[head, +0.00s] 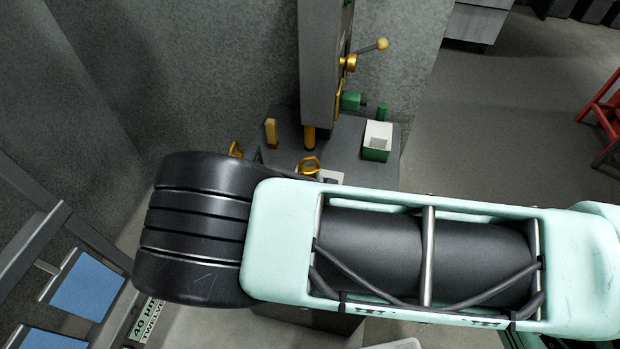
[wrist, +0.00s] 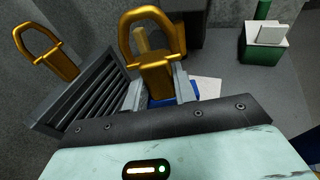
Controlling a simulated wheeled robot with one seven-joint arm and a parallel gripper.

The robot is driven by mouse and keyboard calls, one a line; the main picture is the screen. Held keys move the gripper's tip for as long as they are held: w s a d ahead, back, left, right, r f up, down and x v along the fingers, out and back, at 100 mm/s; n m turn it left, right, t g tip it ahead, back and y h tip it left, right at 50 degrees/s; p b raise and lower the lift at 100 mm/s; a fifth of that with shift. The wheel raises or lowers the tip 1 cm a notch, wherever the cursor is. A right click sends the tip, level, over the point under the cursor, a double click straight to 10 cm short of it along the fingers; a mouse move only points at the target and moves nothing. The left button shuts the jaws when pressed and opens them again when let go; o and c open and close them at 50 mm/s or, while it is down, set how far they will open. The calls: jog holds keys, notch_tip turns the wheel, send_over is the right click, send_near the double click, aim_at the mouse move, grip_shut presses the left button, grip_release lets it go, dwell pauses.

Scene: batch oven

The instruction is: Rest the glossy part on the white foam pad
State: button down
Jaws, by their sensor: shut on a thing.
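A glossy gold part with a loop at its top (wrist: 158,73) is between the jaws of my gripper (wrist: 160,90) in the wrist view. My gripper is shut on its stem. In the head view the loop of this gold part (head: 310,164) shows just past my arm, which hides my gripper. A flat white piece (wrist: 208,88), which looks like the white foam pad, lies just right of the jaws, partly hidden. It also shows in the head view (head: 333,177) beside the gold loop. I cannot tell whether the part touches anything below it.
A second gold loop (wrist: 45,54) stands at the left. A slatted grey rack (wrist: 82,92) is left of the jaws. A green box with a white block (head: 377,142) stands on the grey top to the right. A dark column (head: 325,60) rises behind.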

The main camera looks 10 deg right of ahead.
jog(key=shift+f, duration=0.3)
jog(key=c, duration=1.1)
grip_release()
jog(key=shift+o, duration=0.2)
jog(key=a+p+v, duration=0.1)
jog(key=p+v, duration=0.3)
jog(key=v, duration=1.3)
jog(key=shift+s+d, duration=0.2)
jog(key=shift+d, duration=0.25)
